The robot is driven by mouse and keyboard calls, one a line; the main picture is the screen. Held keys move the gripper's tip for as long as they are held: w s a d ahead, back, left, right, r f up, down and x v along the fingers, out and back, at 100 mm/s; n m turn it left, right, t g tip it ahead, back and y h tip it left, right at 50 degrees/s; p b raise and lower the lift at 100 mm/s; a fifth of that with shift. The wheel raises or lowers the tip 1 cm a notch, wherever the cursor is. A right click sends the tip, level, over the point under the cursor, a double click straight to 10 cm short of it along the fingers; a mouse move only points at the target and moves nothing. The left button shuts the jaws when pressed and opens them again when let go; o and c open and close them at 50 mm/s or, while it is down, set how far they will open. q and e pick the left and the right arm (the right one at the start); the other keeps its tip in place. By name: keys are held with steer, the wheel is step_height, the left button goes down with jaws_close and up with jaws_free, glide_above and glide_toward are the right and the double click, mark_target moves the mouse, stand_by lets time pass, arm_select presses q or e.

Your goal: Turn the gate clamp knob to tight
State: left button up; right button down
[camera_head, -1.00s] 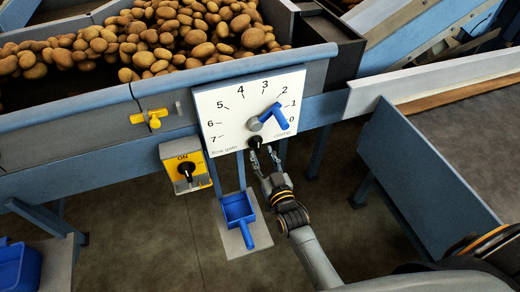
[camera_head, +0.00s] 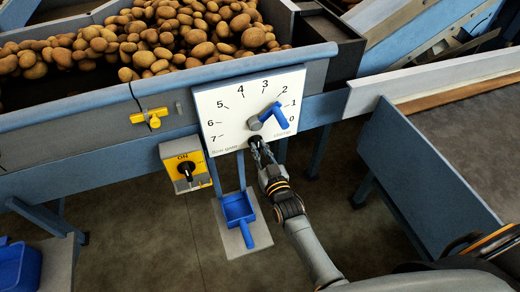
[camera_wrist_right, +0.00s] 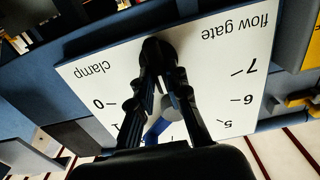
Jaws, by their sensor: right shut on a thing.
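The black gate clamp knob (camera_wrist_right: 155,48) sits at the lower edge of the white flow gate dial plate (camera_head: 222,118), next to the word "clamp". My right gripper (camera_head: 257,145) reaches up to the knob from below. In the right wrist view its two fingers (camera_wrist_right: 158,62) close on the knob from both sides, and their tips hide part of it. My left gripper is not in view.
A yellow switch box (camera_head: 186,168) marked ON and a yellow handle (camera_head: 150,117) are left of the plate. Potatoes (camera_head: 160,40) fill the hopper above. Blue side panels stand at right.

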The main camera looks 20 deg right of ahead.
steer(key=m, duration=0.3)
steer(key=shift+d+m+p, duration=0.1)
steer(key=shift+m+p, duration=0.2)
steer(key=shift+m, duration=0.1)
steer(key=m, duration=0.4)
steer(key=shift+d+f+m, duration=0.1)
steer(key=shift+m, duration=0.2)
steer(key=m+b, duration=0.1)
steer(key=m, duration=0.3)
steer(key=shift+d+f, duration=0.1)
steer(key=shift+f, duration=0.05)
steer(key=shift+f+m+b, duration=0.1)
steer(key=shift+m+b, duration=0.7)
steer(key=shift+m, duration=2)
steer(key=c, duration=1.3)
jaws_free()
steer(key=s, duration=1.2)
steer(key=shift+d, duration=0.2)
